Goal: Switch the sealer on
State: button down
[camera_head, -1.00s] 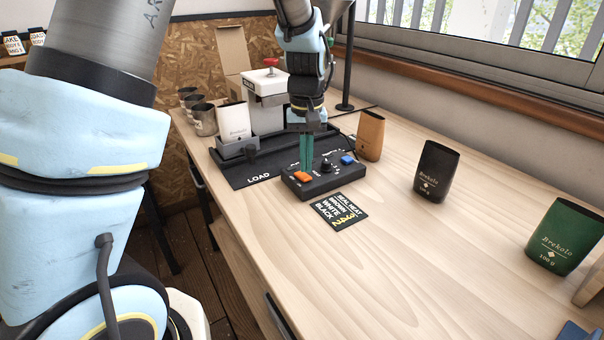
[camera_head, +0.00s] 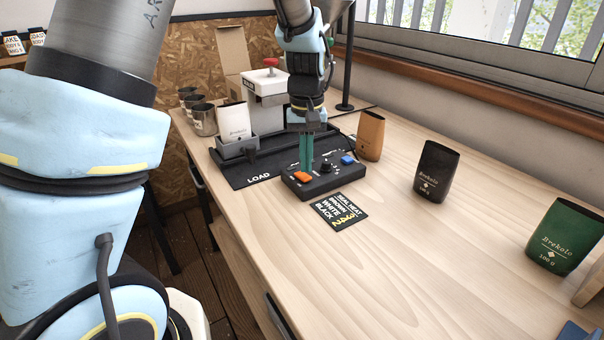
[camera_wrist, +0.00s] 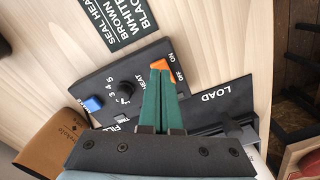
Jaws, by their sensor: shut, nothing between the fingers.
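The sealer (camera_head: 266,84) is a pale machine with a red knob on top, standing at the back of the black base. Its black control box (camera_head: 325,186) lies in front, with an orange rocker switch (camera_head: 302,176) at its left end. In the wrist view the orange switch (camera_wrist: 161,63) sits between the ON and OFF labels. My gripper (camera_head: 306,170) is shut and empty, pointing down, with its green fingertips right at the switch. In the wrist view the fingertips (camera_wrist: 161,71) cover part of it. Touching or slightly above, and which way the rocker is tipped, I cannot tell.
The box also carries a black dial (camera_wrist: 126,92) and a blue button (camera_wrist: 92,104). A white pouch (camera_head: 234,121) stands in the holder at left. A brown pouch (camera_head: 370,136) stands close right of the box.

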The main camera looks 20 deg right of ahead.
aim_at(306, 177)
jog(key=shift+f+b, duration=0.55)
jog(key=shift+f, duration=0.45)
dwell(0.6)
jog(key=shift+r+p, duration=3.05)
jog(key=shift+r, duration=0.55)
jog(key=shift+f, duration=0.1)
jog(key=s+a+r+n, duration=0.1)
jog(key=s+a, duration=0.1)
jog(key=a, duration=1.3)
jog(key=s+a+r+n+t, duration=0.1)
jog(key=s+a, duration=0.1)
jog(key=a, duration=1.3)
jog(key=shift+r+n+t, duration=0.2)
jog(key=shift+n+t, duration=0.1)
